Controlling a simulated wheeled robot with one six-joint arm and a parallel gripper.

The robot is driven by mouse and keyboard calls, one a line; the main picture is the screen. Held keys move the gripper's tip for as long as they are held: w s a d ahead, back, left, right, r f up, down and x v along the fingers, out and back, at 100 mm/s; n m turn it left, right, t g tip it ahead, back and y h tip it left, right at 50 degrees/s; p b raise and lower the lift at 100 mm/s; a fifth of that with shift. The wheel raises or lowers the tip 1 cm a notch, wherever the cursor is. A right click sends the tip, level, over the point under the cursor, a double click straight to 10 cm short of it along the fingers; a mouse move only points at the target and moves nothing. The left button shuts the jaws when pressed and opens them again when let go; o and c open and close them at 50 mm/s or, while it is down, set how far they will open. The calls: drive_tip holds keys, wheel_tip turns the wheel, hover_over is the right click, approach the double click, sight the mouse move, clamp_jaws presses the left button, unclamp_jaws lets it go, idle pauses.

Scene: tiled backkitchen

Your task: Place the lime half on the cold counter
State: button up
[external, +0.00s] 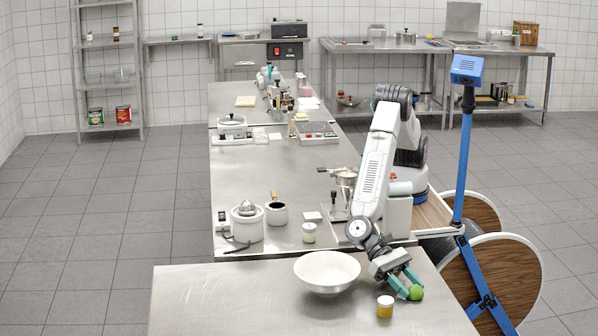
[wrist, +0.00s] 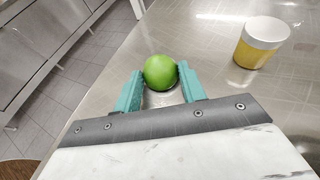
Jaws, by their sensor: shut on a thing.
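The lime half (external: 416,293) is a green round piece at the right part of the near steel counter (external: 220,300). In the wrist view the lime half (wrist: 160,72) sits between the teal fingertips, with its rounded green skin showing. Its cut face is hidden. My gripper (external: 409,284) points down at the counter and is shut on the lime half. It also shows in the wrist view (wrist: 160,84). The lime half is at or very close to the counter top; I cannot tell whether it touches. Which surface is the cold counter is not marked in these views.
A yellow jar with a white lid (external: 385,307) stands just left of the lime half. A white bowl (external: 327,271) stands further left. A juicer (external: 247,222), a dark-topped pot (external: 276,213) and a small jar (external: 309,233) stand on the long counter behind. The near counter's left part is clear.

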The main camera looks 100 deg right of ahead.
drive_tip(key=shift+f, duration=0.2)
drive_tip(key=o, duration=1)
drive_tip(key=shift+c, duration=0.2)
drive_tip(key=shift+r, duration=0.2)
drive_tip(key=v, duration=0.5)
drive_tip(key=shift+w+d+r, duration=0.1)
drive_tip(key=shift+r, duration=0.3)
wheel_tip(320, 180, up, 6)
drive_tip(key=shift+r, duration=0.1)
